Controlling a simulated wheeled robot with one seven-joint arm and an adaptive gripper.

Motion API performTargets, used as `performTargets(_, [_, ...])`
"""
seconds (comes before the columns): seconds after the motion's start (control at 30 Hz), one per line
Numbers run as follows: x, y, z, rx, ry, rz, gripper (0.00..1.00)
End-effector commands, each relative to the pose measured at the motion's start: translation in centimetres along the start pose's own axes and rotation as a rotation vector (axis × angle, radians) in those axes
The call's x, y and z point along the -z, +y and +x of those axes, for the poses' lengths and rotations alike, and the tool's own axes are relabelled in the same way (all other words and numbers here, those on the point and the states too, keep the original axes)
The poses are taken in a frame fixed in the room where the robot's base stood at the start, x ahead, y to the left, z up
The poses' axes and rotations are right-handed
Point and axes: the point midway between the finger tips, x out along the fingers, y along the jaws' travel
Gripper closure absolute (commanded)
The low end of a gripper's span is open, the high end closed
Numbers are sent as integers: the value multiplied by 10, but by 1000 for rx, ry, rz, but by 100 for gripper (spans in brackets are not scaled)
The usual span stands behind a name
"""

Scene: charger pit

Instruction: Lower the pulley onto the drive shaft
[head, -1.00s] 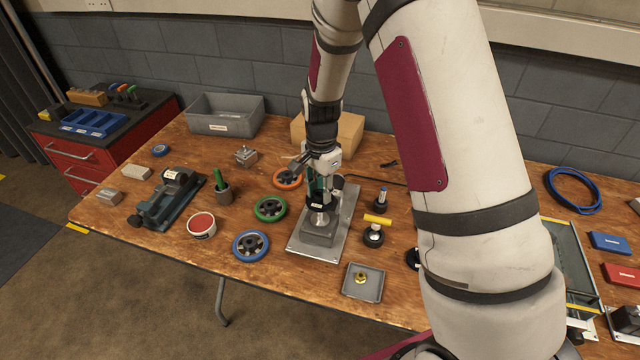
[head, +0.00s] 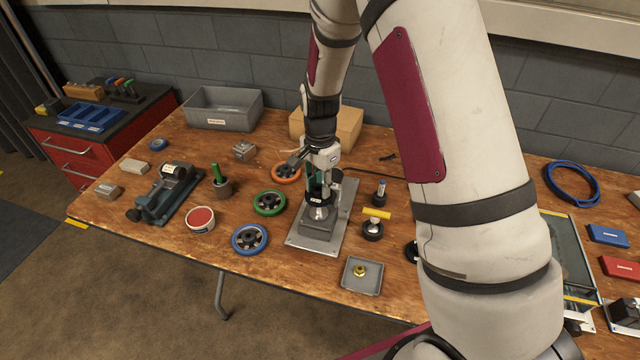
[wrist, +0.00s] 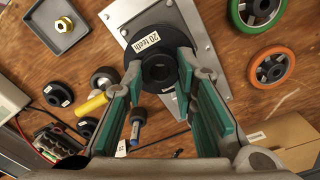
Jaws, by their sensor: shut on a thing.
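My gripper (head: 317,187) is shut on a black pulley (wrist: 159,66), which carries a white "20 teeth" label. In the wrist view the pulley lies between the teal finger pads (wrist: 179,92), with its dark centre bore facing the camera. In the head view the pulley (head: 319,199) is above a grey block (head: 318,229) on a metal base plate (head: 300,243). A bright metal part shows just under the pulley. The drive shaft cannot be made out clearly, and I cannot tell whether the pulley touches it.
Green (head: 269,203), orange (head: 287,172) and blue (head: 249,239) wheels lie left of the plate. A yellow-handled tool (head: 376,214) and a small tray (head: 362,276) with a brass part are to the right. A cardboard box (head: 346,127) stands behind.

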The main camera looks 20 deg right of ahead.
Motion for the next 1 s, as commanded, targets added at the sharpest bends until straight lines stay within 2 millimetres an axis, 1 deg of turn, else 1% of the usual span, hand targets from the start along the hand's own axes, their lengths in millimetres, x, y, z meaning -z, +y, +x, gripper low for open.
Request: performTargets(1.0, [0,0,20,0,0,0,100])
